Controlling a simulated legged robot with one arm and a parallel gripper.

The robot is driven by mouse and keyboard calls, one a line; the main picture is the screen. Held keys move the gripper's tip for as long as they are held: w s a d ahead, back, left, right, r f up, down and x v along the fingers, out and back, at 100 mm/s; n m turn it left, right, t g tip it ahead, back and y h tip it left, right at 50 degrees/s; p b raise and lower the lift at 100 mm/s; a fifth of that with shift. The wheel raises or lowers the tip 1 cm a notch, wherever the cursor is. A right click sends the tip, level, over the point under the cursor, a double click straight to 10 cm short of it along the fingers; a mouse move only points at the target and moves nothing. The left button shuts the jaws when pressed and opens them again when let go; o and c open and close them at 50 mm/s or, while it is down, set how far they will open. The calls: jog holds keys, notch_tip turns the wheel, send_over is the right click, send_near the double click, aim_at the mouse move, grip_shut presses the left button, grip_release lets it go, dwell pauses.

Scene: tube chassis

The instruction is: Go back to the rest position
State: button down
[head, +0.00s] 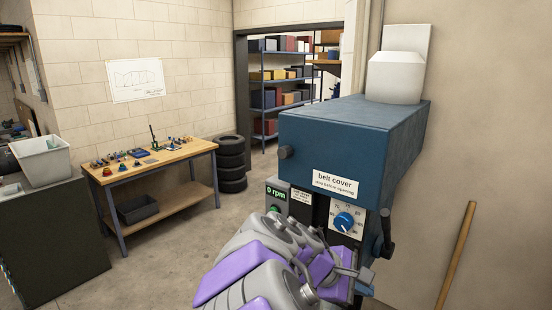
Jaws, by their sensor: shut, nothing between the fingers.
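My arm reaches in from the bottom of the head view, with its grey and purple links folded in front of the machine. My gripper (354,275) is at the arm's far end, low in front of the blue machine (335,140). It is shut and holds nothing. My arm links hide part of the gripper and the lower part of the machine. I cannot tell whether the gripper touches the machine. The machine's display (276,191) reads 0 rpm. A blue dial (344,221) sits on its front panel. A black handle (386,235) sticks out at its right side.
A wooden workbench (180,153) with small parts stands at the left. Stacked tyres (231,165) stand beside it. A white bin (42,160) sits on a dark cabinet (55,240). A wooden pole (456,255) leans at the right wall. The floor between bench and machine is clear.

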jog(key=s+d+f+m+g+y+b, duration=0.25)
jog(key=s+f+m, duration=0.2)
jog(key=s, duration=0.35)
jog(key=s+d+f+m+g+y+b, duration=0.1)
jog(key=s+f+m+y+b, duration=0.15)
jog(key=s+f, duration=0.45)
jog(key=s+a+f+m+y+b, duration=0.1)
jog(key=s+a+f+m+y, duration=0.1)
jog(key=s, duration=0.4)
jog(key=s+a+f+m+y+b, duration=0.2)
jog(key=s+a+f+m, duration=0.1)
jog(key=s, duration=0.4)
jog(key=shift+s+a+f+g+y, duration=0.2)
jog(key=shift+a+f+g+y, duration=0.2)
jog(key=shift+a+f, duration=0.5)
dwell(0.7)
